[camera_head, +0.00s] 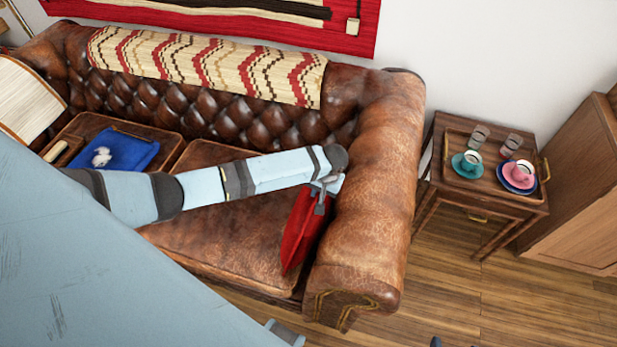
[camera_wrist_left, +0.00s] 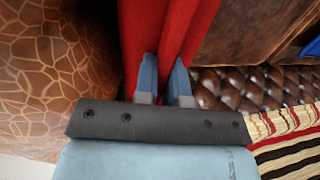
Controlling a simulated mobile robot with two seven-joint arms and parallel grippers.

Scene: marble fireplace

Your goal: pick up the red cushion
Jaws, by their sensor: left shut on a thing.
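The red cushion (camera_head: 303,232) stands on edge on the brown leather sofa, against the inner side of its right armrest. My left arm reaches across the sofa from the left. My left gripper (camera_head: 321,190) is shut on the upper part of the cushion. In the left wrist view, the two blue fingers of the left gripper (camera_wrist_left: 164,78) pinch a fold of the red cushion (camera_wrist_left: 163,28) between them.
The sofa's right armrest (camera_head: 375,190) is close beside the cushion. The sofa seat (camera_head: 225,240) left of it is clear. A side table (camera_head: 455,187) with cups and glasses stands to the right. A blue tray (camera_head: 125,150) lies on the left seat.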

